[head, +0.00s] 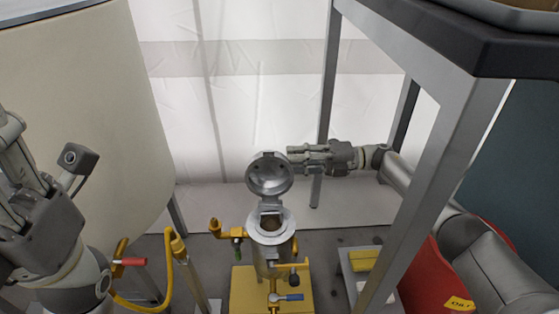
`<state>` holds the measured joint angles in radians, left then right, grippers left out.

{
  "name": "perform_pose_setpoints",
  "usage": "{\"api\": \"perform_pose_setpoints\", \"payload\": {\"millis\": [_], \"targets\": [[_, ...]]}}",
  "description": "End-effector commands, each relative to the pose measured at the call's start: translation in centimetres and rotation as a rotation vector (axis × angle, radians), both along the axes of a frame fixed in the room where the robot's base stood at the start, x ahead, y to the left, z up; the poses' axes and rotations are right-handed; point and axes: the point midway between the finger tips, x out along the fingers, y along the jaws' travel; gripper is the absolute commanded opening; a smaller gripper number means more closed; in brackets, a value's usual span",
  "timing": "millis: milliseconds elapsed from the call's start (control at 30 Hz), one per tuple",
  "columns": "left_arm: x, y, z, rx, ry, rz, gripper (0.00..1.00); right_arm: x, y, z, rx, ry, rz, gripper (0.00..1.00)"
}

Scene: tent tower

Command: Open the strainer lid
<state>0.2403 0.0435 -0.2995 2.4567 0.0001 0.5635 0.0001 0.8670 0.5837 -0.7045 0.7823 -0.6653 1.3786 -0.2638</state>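The strainer (273,253) is a grey metal pot with a round open mouth, standing upright on a yellow base. Its round lid (269,176) is hinged at the back and stands raised, tilted up behind the mouth, so the inside shows. My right gripper (293,153) reaches in from the right, with its fingertips beside the lid's upper right edge. I cannot tell whether it touches the lid, or how far its fingers are apart. My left gripper (14,150) is at the far left, away from the strainer, partly cut off by the picture edge.
A large cream tank (85,110) stands at the left. A grey metal frame (428,170) rises at the right, close to my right arm. Yellow pipes and a blue-handled valve (291,297) flank the strainer. A red oil container (419,277) stands lower right.

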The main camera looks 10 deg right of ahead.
Motion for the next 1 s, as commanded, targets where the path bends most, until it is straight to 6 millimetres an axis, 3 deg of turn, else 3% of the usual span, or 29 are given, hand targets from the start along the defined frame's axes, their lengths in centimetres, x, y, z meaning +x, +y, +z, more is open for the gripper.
{"api": "perform_pose_setpoints", "payload": {"millis": [100,333,1000], "targets": [[0.0,0.0,0.0,0.000,0.001,0.000,0.40,-0.5,-2.6,0.0,-0.001,0.002,-0.003,0.30],[0.0,0.0,0.0,0.001,0.002,0.000,0.40,-1.1,-5.7,0.0,-0.002,0.000,-0.003,0.30],[0.0,0.0,0.0,0.000,0.001,0.000,0.40,-1.3,-6.3,-0.1,-0.001,0.001,-0.002,0.30]]}}
